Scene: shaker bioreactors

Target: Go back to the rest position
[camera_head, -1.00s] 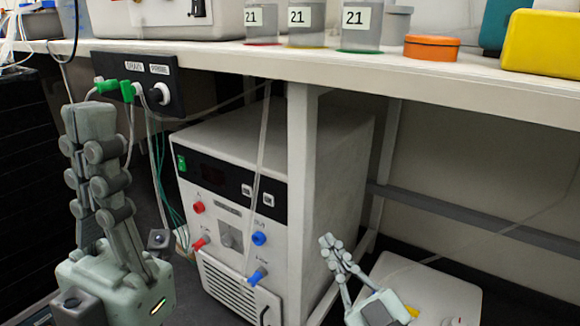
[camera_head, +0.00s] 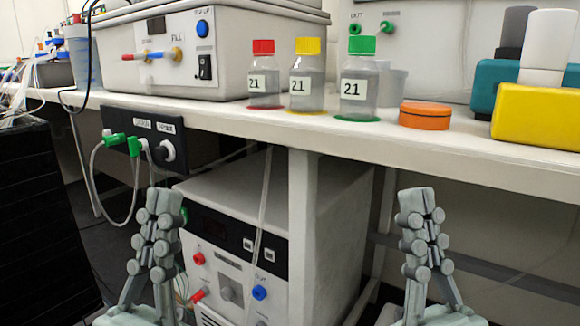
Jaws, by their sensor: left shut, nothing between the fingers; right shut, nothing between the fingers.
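My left gripper (camera_head: 162,208) is shut and empty. It points up in front of the left side of the white unit under the bench, below the bench edge. My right gripper (camera_head: 416,207) is shut and empty. It points up to the right of the bench leg, also below the bench top. Both grippers stand at about the same height, well apart, and neither appears to hold anything. Parts of both hands are cut off by the lower picture edge.
The bench top (camera_head: 240,121) carries red-capped (camera_head: 264,75), yellow-capped (camera_head: 306,75) and green-capped (camera_head: 358,80) bottles. An orange round container (camera_head: 425,115) and a yellow block (camera_head: 538,117) stand right. A white unit (camera_head: 335,215) and bench leg (camera_head: 303,230) stand below. A drain panel (camera_head: 152,130) hangs left.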

